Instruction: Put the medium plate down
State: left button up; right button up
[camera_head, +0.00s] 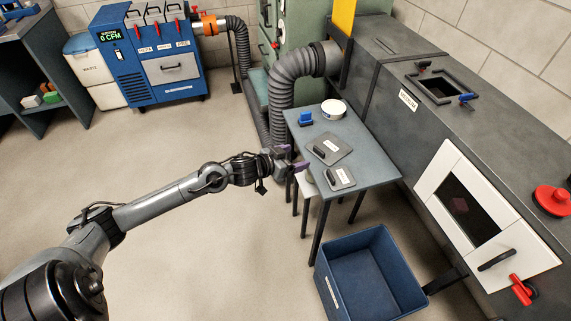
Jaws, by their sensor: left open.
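Two grey plates with black handles and white labels lie on the small grey table. The larger plate (345,142) is farther back, and the smaller plate (345,185) is near the front edge. Their labels are too small to read, so I cannot tell which one is the medium plate. My left gripper (292,158) has its purple fingers apart and is empty. It is at the table's left edge, just left of both plates, and appears apart from them. My right gripper is out of view.
The table (376,172) also holds a blue object (305,118) and a white round roll (334,109). A blue bin (340,262) stands in front. The dark duct (400,60) at right has a framed opening (437,88) with clamps. A grey hose (284,85) runs behind.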

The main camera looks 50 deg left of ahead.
pick_arm(q)
jog(key=s+d+f+g+y, duration=0.1)
jog(key=s+d+f+g, duration=0.1)
jog(key=s+d+f, duration=0.35)
jog(key=s+d+f+g, duration=0.2)
jog(key=s+d+f, duration=0.1)
jog(key=s+d, duration=0.45)
jog(key=s+d+g, duration=0.3)
jog(key=s, duration=0.5)
jog(key=s+d+m+g, duration=0.1)
jog(key=s+d, duration=0.3)
jog(key=s, duration=0.5)
jog(key=shift+d+g, duration=0.15)
jog(key=shift+g, duration=0.75)
